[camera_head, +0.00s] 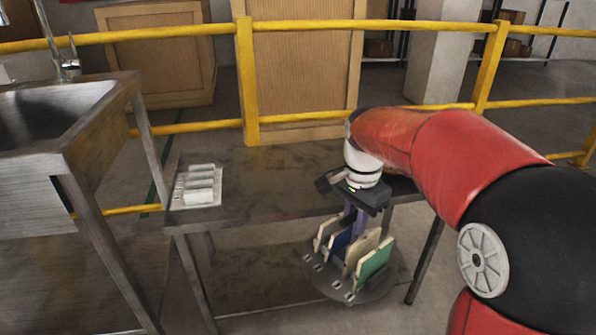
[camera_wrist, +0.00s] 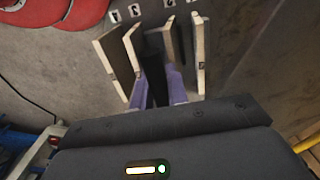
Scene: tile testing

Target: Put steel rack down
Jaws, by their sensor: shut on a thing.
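My gripper (camera_head: 352,215) points down and is shut on the steel rack. The rack has a dark round base (camera_head: 385,286) with several thin tiles standing in it, among them a green one (camera_head: 372,263), a cream one (camera_head: 357,252) and a blue one. The rack hangs in front of the steel table's (camera_head: 262,190) front edge and looks held in the air. In the wrist view, the purple fingers (camera_wrist: 160,90) reach in between the tiles (camera_wrist: 197,60). The exact grip point is hidden by the tiles. Number marks show on the rack beyond them.
A white holder with several white cylinders (camera_head: 200,186) stands at the table's left end. The middle of the tabletop is clear. A steel sink (camera_head: 45,120) stands at the left. A yellow railing (camera_head: 250,80) runs behind the table, with wooden crates (camera_head: 160,55) beyond it.

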